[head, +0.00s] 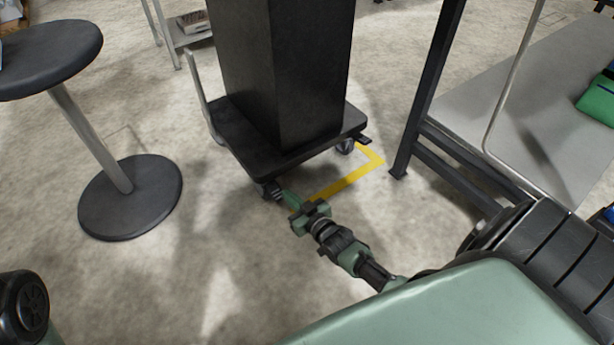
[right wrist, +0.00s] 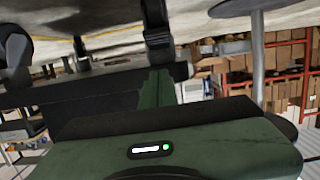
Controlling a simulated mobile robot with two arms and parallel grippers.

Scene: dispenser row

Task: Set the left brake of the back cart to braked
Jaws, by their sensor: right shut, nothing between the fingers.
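The cart (head: 222,124) is a low black platform with a tall black box on it and an upright pale handle at its left. Its near left caster (head: 262,190) is close beside the tips of my right gripper (head: 284,196). The brake pedal there is partly hidden by the fingers, so I cannot tell its position or whether they touch it. A dark pedal (head: 364,140) sticks out by the right caster (head: 345,147). My right gripper is shut and empty, low over the floor; its green fingers also show in the right wrist view (right wrist: 158,90). My left gripper is not in view.
A round-based stool (head: 130,200) stands to the left. A dark frame post (head: 425,95) and a grey table surface (head: 530,110) are at the right. Yellow tape (head: 345,183) marks the floor by the cart. The floor between stool and cart is clear.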

